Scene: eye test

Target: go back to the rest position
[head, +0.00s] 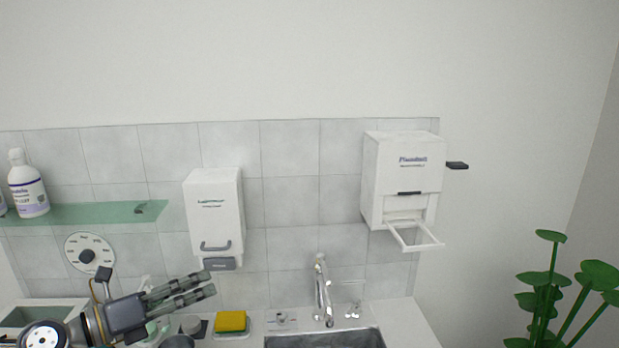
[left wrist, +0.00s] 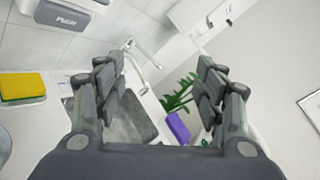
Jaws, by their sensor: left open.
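My left gripper (head: 208,284) comes in from the lower left in the head view, its fingers pointing right over the counter. In the left wrist view its two fingers (left wrist: 160,95) stand wide apart with nothing between them. It is open and empty, left of the faucet (head: 323,290) and below the left white dispenser (head: 213,208). My right gripper shows in neither view.
A yellow sponge (head: 231,321) lies on a dish beside the sink (head: 325,340). A white dispenser with an open tray (head: 405,165) hangs at right. A glass shelf (head: 85,214) holds a bottle (head: 28,188). A green plant (head: 545,290) stands right.

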